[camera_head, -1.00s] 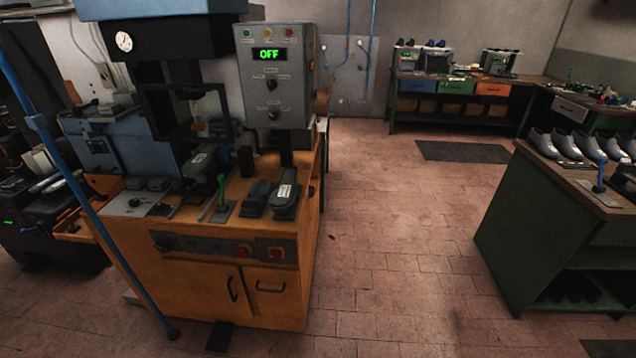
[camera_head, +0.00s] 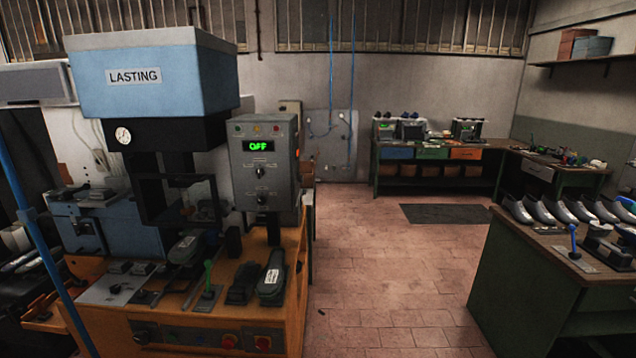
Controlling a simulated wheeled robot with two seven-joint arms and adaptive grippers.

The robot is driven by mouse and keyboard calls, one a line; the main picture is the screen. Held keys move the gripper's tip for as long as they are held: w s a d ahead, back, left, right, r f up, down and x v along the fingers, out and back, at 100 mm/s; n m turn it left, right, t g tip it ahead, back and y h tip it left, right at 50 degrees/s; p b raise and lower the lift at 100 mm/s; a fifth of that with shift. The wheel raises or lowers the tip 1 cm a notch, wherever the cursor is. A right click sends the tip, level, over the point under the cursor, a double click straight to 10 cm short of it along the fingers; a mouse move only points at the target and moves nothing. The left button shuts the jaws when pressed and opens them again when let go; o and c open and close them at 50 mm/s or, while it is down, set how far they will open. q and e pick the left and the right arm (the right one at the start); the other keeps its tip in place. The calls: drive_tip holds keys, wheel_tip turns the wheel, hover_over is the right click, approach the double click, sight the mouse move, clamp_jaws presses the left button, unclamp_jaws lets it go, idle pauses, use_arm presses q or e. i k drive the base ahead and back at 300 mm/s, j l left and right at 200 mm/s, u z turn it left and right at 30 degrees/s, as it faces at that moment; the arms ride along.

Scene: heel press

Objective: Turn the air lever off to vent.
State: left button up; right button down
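The frame does not clearly show which lever is the air lever. A green-handled lever (camera_head: 208,277) stands upright on a small plate on the orange press bench (camera_head: 290,300). A blue-handled lever (camera_head: 573,240) stands upright on the green bench (camera_head: 520,285) at the right. Blue air lines run down the back wall to a grey wall panel (camera_head: 328,150), whose fittings are too small to read. The blue press marked LASTING (camera_head: 200,75) stands at the left, with a round gauge (camera_head: 123,136). Its control box (camera_head: 262,185) shows OFF in green. Neither gripper is in view.
Grey shoes (camera_head: 545,211) line the right bench. A back bench (camera_head: 440,170) with coloured drawers stands along the far wall. A blue pole slants at the far left.

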sight(62, 268)
drive_tip(key=u, duration=1.65)
